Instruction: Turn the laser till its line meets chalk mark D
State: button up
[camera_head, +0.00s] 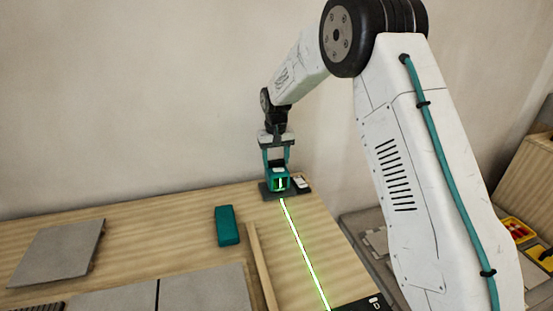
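The laser (277,184), a small teal and dark box with a lit green window, stands on a dark base plate (265,191) at the table's back edge. My gripper (277,164) reaches down over it, a finger at each side, apparently closed against its body. The green laser line (300,240) runs from the laser toward the front right. It reaches the left end of a black strip (350,306) at the bottom edge. A white mark reading D (375,302) is on that strip, right of the line. No other letters show.
A small white item (301,183) lies right of the laser. A teal block (227,226) and a wooden batten (261,265) lie left of the line. A wall stands close behind.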

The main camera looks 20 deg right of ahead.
jog(key=shift+a+n, duration=0.15)
jog(key=shift+n, duration=1.25)
jog(key=o, duration=1)
jog(key=shift+r, duration=0.1)
notch_tip(320, 180, up, 8)
jog(key=shift+f, duration=0.15)
